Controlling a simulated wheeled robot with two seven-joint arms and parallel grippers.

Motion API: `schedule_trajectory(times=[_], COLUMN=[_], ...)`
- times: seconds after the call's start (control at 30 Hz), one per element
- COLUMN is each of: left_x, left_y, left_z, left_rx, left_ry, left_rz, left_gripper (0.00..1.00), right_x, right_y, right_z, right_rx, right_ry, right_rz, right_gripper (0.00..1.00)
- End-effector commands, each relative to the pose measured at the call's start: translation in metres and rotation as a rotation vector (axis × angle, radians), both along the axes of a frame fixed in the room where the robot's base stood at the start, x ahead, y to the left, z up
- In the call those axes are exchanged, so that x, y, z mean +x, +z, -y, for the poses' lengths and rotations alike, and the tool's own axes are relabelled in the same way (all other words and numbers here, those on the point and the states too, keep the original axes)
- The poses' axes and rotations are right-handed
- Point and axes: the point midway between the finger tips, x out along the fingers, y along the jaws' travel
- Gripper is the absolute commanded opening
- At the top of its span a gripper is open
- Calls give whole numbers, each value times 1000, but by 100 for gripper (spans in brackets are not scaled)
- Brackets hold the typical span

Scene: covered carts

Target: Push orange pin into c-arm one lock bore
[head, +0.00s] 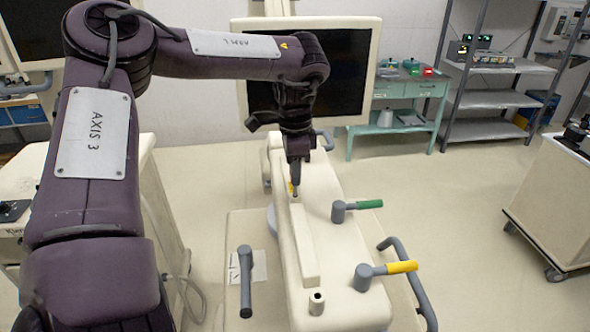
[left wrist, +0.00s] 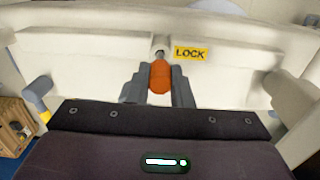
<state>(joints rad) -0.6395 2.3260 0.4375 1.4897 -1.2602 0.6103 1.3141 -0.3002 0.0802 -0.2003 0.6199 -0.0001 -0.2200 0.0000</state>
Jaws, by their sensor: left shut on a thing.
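My left gripper (head: 296,188) comes down from the arm above and is at the white c-arm body (head: 335,218), beside its raised ridge. In the left wrist view the gripper is shut on the orange pin (left wrist: 160,77), held between its two grey fingers. The small dark lock bore (left wrist: 160,54) shows just beyond the pin, in line with it. A yellow LOCK label (left wrist: 191,54) is right of the bore. I cannot tell whether the pin's tip is in the bore. In the head view the pin is hidden. My right gripper is not in view.
A green-handled lever (head: 368,204) and a yellow-handled lever (head: 402,267) stand on the c-arm's right side. A grey rail (head: 410,285) runs beside them. A large dark monitor (head: 345,70) stands behind. Open floor lies to the right, before a cart (head: 550,190).

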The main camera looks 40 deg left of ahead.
Motion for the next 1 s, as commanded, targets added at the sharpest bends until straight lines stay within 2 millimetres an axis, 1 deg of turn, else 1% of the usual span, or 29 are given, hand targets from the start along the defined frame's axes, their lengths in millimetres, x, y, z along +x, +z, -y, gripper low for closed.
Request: schedule_trajectory(times=[1.0], left_x=[0], left_y=[-27], left_z=[0], left_rx=[0], left_ry=[0], left_rz=[0], left_gripper=[0], right_x=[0], right_y=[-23], right_z=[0], right_rx=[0], right_ry=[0], right_rz=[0], right_gripper=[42])
